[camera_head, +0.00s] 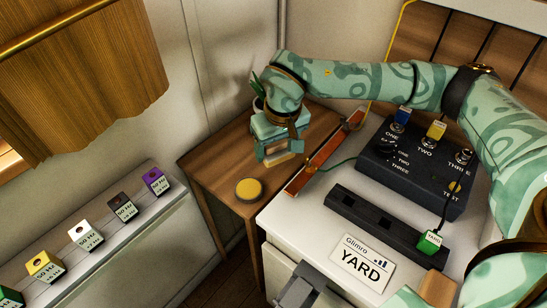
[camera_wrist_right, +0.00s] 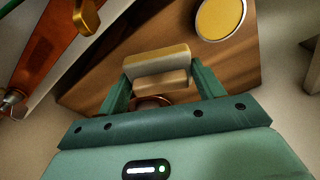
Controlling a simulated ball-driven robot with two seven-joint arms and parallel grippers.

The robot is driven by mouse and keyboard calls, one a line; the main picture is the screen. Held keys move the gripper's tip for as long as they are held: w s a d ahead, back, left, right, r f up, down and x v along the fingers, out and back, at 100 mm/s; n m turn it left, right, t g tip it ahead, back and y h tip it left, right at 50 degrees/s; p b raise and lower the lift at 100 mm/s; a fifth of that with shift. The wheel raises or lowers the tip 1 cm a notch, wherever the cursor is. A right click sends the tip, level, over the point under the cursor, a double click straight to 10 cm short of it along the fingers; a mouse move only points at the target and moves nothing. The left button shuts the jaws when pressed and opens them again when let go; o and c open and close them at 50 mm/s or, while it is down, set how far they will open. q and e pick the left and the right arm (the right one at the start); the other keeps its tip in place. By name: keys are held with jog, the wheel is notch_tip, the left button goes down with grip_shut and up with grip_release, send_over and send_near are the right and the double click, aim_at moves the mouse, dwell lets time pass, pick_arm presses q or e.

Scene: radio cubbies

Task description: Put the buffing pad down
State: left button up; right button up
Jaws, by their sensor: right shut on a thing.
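My right gripper (camera_head: 279,152) is shut on the buffing pad (camera_head: 283,159), a small block with a pale yellowish face. In the right wrist view the pad (camera_wrist_right: 158,66) sits between the two green fingers (camera_wrist_right: 163,88). The pad is over the wooden side table (camera_head: 215,170), near its middle. I cannot tell whether it touches the wood. A round yellow tin (camera_head: 249,190) lies on the table near its front corner, apart from the pad; it also shows in the right wrist view (camera_wrist_right: 219,17). My left gripper is not in view.
A potted plant (camera_head: 256,88) stands behind my right gripper. A long red-brown strip (camera_head: 325,155) lies along the white counter's edge. The black switch box (camera_head: 415,165) and YARD sign (camera_head: 361,262) are on the counter. Bare wood shows left of the gripper.

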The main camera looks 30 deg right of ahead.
aim_at(276, 155)
jog(key=shift+w+d+f, duration=0.2)
jog(key=shift+w+f, duration=0.2)
jog(key=shift+f, duration=0.15)
jog(key=f+b, duration=0.3)
jog(key=f, duration=0.1)
jog(key=shift+w+d, duration=0.25)
jog(key=shift+w, duration=0.05)
jog(key=shift+w+f, duration=0.1)
jog(key=shift+f, duration=0.1)
jog(key=shift+r, duration=0.25)
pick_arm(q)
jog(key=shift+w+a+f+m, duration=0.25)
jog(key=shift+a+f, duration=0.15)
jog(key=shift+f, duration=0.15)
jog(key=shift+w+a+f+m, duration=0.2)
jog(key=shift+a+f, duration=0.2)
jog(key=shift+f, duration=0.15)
pick_arm(e)
jog(key=shift+f, duration=0.1)
jog(key=o, duration=1.2)
jog(key=shift+o, duration=0.2)
